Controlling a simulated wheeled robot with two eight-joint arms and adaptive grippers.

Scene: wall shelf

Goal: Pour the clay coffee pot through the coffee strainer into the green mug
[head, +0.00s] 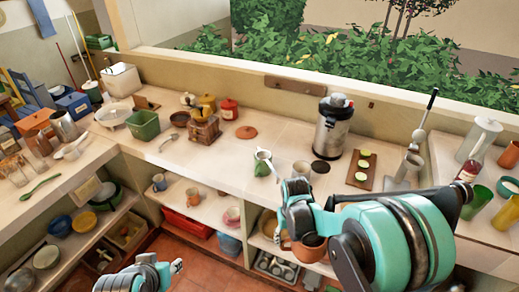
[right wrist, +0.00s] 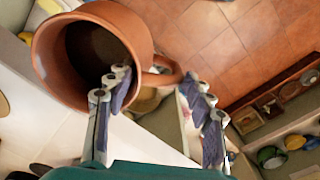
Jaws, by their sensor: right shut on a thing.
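The brown clay coffee pot (head: 309,249) hangs below my right gripper (head: 296,215) in front of the counter edge. In the right wrist view the clay pot (right wrist: 112,22) has its open mouth toward the camera, and its handle is between the fingers of my right gripper (right wrist: 158,82). A small green mug (head: 262,167) stands on the counter, up and left of my right gripper; a pale piece with a thin handle at its top looks like the coffee strainer (head: 263,154). My left gripper (head: 176,266) is low at the bottom, apart from everything; its jaws are unclear.
A steel dispenser (head: 332,130) and a board with green slices (head: 362,168) stand behind my right arm. A terracotta lid (head: 246,132) and a wooden grinder (head: 204,128) are farther left. Shelves with cups lie below the counter edge. The counter around the green mug is mostly clear.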

